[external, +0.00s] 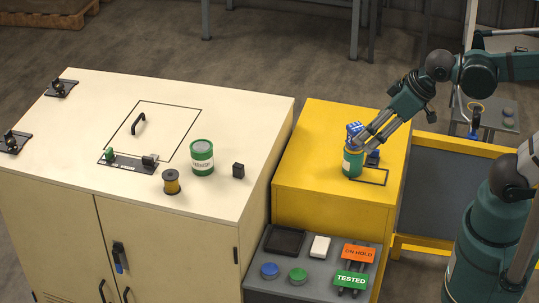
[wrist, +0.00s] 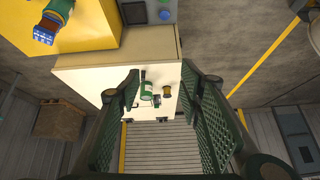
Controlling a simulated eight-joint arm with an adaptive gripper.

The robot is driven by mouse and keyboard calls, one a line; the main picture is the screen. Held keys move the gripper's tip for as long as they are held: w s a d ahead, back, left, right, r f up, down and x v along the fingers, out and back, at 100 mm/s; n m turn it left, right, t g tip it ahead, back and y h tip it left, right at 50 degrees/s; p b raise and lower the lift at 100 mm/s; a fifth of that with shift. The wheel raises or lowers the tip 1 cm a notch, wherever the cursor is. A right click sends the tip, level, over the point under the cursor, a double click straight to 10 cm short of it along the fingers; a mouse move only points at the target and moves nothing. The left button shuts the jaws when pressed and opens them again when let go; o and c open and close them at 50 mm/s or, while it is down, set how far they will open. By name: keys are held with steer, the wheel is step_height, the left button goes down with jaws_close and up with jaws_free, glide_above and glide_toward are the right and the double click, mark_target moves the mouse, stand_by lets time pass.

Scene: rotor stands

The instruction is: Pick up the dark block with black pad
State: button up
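A small dark block (external: 238,170) stands on the cream cabinet top (external: 225,107), near its right edge and to the right of a green can. I cannot make out its pad, and I cannot clearly pick the block out in the wrist view. My gripper (external: 365,137) is in the air to the right of the block, well apart from it, and overlaps the yellow cabinet in the external view. In the wrist view my gripper (wrist: 160,82) has its two fingers wide apart with nothing between them, and the cream cabinet lies far beyond.
The green can (external: 202,157) and a spool (external: 171,182) stand left of the block. A green can with a blue top (external: 352,162) stands on the yellow cabinet (external: 310,150). A grey panel (external: 262,285) with buttons and signs is in front. Bare cabinet top surrounds the block.

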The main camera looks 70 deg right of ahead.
steer(key=w+d+r+m+g, duration=0.2)
steer(key=w+m, duration=0.3)
steer(key=w, duration=0.7)
steer(key=m+g, duration=0.5)
steer(key=m, duration=0.9)
glide_above(239, 165)
steer(key=f, duration=2.1)
steer(key=shift+s+a+f+p, duration=0.1)
steer(key=shift+s+f+p, duration=0.15)
steer(key=shift+p, duration=0.1)
steer(key=shift+w+f, duration=0.3)
steer(key=shift+f, duration=0.25)
steer(key=shift+f, duration=1.3)
steer(key=shift+f, duration=0.1)
